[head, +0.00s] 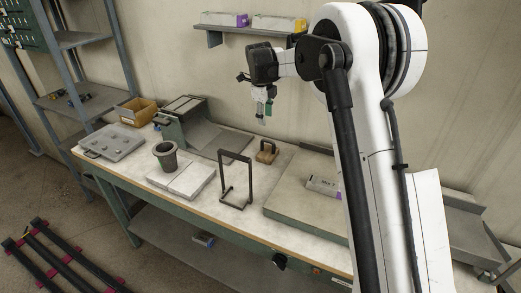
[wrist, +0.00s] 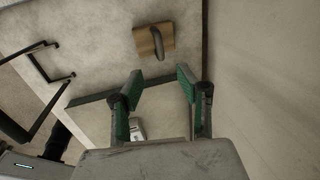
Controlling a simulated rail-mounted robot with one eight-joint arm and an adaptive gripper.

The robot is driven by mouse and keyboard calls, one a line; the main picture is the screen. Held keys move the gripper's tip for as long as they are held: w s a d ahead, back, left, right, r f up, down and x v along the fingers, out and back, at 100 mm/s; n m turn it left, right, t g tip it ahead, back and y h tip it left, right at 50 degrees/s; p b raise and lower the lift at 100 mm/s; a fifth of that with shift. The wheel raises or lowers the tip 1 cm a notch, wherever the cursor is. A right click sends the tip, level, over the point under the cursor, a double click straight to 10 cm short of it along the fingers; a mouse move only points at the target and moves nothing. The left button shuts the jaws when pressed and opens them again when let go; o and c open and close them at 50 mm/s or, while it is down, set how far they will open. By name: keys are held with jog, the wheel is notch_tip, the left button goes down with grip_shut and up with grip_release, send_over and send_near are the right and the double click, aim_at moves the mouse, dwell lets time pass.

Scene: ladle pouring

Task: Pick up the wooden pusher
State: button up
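The wooden pusher (head: 265,156) is a small wooden block with a dark arched handle. It rests on the workbench (head: 243,224) near the wall, to the right of a dark upright frame. In the wrist view the pusher (wrist: 144,42) lies beyond the fingertips, with its handle on the face toward me. My gripper (head: 265,117) hangs above the bench near the wall, higher than the pusher. The wrist view shows its green-padded fingers (wrist: 160,82) spread apart with nothing between them. The gripper is clear of the pusher.
The dark upright frame (head: 222,178) stands left of the pusher. A thick slab (head: 285,207) with a small labelled box (head: 323,187) lies to the right. A dark cup (head: 166,158) and pale blocks (head: 194,181) are farther left. A wall shelf (head: 216,29) is above.

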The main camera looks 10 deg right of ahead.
aim_at(268, 141)
jog(key=f, duration=0.4)
jog(key=w+d+f+p, duration=0.1)
jog(key=f, duration=0.8)
jog(key=shift+w+d+f+p, duration=0.25)
jog(key=shift+w+d+p, duration=0.05)
jog(key=shift+w+d, duration=0.1)
jog(key=shift+c, duration=0.4)
grip_shut()
